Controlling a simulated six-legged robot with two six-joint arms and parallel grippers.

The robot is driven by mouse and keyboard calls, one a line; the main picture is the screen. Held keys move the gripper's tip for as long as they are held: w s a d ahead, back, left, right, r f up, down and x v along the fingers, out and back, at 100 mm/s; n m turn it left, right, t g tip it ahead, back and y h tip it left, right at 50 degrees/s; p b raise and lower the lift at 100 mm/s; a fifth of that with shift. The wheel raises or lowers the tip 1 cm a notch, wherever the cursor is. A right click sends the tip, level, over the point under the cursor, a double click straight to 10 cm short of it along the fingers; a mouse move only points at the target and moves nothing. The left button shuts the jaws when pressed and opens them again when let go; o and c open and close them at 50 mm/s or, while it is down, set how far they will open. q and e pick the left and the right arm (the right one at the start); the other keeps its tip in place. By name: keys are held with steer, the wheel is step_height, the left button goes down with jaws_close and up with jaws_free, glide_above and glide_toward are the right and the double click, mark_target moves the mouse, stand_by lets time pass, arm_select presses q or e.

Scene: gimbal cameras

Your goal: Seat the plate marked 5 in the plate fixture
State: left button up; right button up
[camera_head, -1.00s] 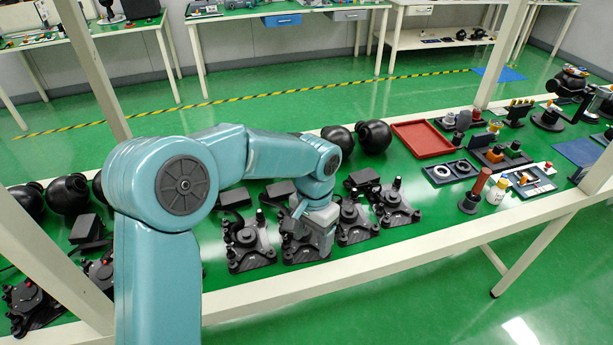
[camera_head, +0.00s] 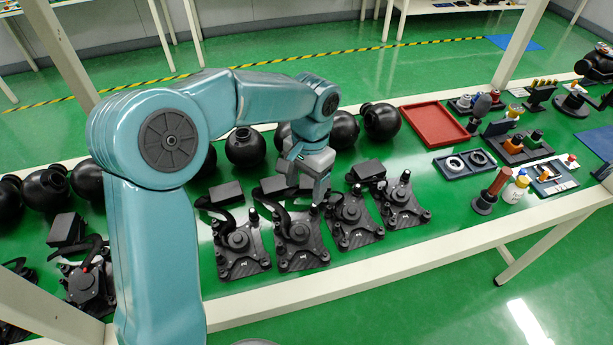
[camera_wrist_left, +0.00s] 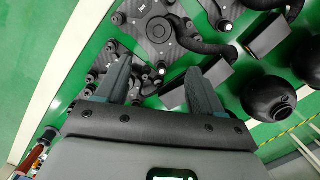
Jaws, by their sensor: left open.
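Several dark square plates with corner posts and round hubs stand in a row on the green bench, such as a left one (camera_head: 242,262), a middle one (camera_head: 302,258) and a right one (camera_head: 405,214). Their small marks are too small to read, so I cannot tell which is marked 5. I cannot pick out the plate fixture for certain. My left gripper (camera_head: 306,190) points down, open and empty, just behind the middle plates. In the left wrist view its fingers (camera_wrist_left: 160,88) are spread, with a plate (camera_wrist_left: 150,28) beyond them. My right gripper is not in view.
Black spheres (camera_head: 245,148) and dark boxes (camera_head: 225,193) stand behind the plates. A red tray (camera_head: 436,124), a tray with two rings (camera_head: 464,163), a red-brown handle (camera_head: 492,188) and a white bottle (camera_head: 515,188) are to the right. A pale rail edges the bench.

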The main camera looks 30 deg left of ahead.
mark_target(300, 230)
arm_select(q)
steer(key=f, duration=0.5)
steer(key=s+f, duration=0.1)
steer(key=f, duration=0.4)
steer(key=s+f, duration=0.1)
steer(key=f, duration=0.4)
steer(key=shift+s+f, duration=0.25)
steer(key=shift+f, duration=0.15)
steer(key=shift+s, duration=0.2)
steer(key=shift+w+f, duration=0.1)
steer(key=shift+w, duration=0.05)
steer(key=shift+c, duration=0.3)
steer(key=c, duration=0.9)
steer(key=shift+r+p, duration=3.1)
steer(key=shift+r, duration=1.5)
steer(key=shift+c, duration=0.2)
